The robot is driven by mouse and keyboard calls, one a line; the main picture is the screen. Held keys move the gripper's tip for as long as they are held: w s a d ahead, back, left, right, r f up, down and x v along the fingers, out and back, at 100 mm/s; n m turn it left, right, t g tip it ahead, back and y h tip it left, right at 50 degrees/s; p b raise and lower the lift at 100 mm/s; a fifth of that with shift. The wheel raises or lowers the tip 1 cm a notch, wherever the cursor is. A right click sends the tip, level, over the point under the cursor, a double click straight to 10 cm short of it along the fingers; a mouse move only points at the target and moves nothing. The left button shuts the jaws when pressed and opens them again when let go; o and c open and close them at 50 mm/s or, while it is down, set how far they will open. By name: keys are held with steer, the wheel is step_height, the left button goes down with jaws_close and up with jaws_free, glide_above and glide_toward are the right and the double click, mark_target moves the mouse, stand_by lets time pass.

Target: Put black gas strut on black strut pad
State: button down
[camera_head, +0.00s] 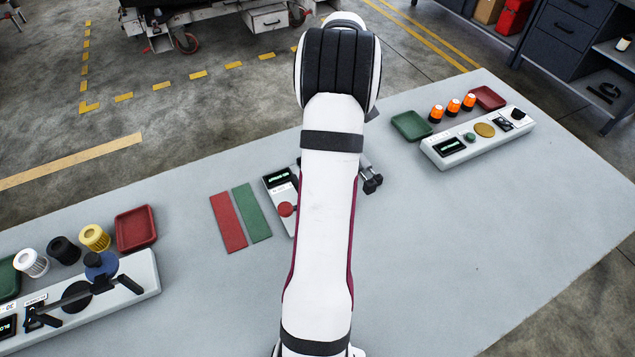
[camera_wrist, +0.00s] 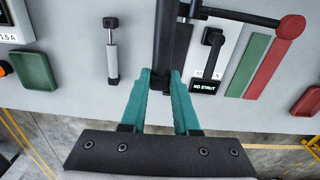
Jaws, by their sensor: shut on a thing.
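In the wrist view my gripper (camera_wrist: 161,80) has its teal fingers closed around the lower end of a long black bar, seemingly the black gas strut (camera_wrist: 172,42). The bar reaches up toward the top edge of the picture. Its height above the table is hard to judge. Beside it on the right is a tester with a "NO STRUT" display (camera_wrist: 207,86) and a red knob (camera_wrist: 290,27). In the head view my arm hides my gripper and the held strut; part of the tester (camera_head: 280,180) shows.
A grey and black strut (camera_wrist: 111,50) lies to the left of the held one. Green (camera_head: 252,212) and red (camera_head: 228,222) strips lie beside the tester. A box with orange beacons (camera_head: 453,106) stands right; filters (camera_head: 62,250) and a red tray (camera_head: 136,228) are left. The front right table is clear.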

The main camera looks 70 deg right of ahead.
steer(key=w+d+f, duration=0.1)
steer(key=w+f, duration=0.1)
steer(key=w+d+f, duration=0.1)
steer(key=w+f, duration=0.4)
steer(key=w, duration=0.1)
steer(key=shift+w+d+f, duration=0.1)
steer(key=shift+d+f, duration=0.2)
steer(key=shift+d, duration=0.1)
steer(key=shift+w+f, duration=0.25)
steer(key=shift+f, duration=1.85)
steer(key=shift+f, duration=0.1)
steer(key=c, duration=0.7)
jaws_free()
steer(key=shift+o, duration=0.2)
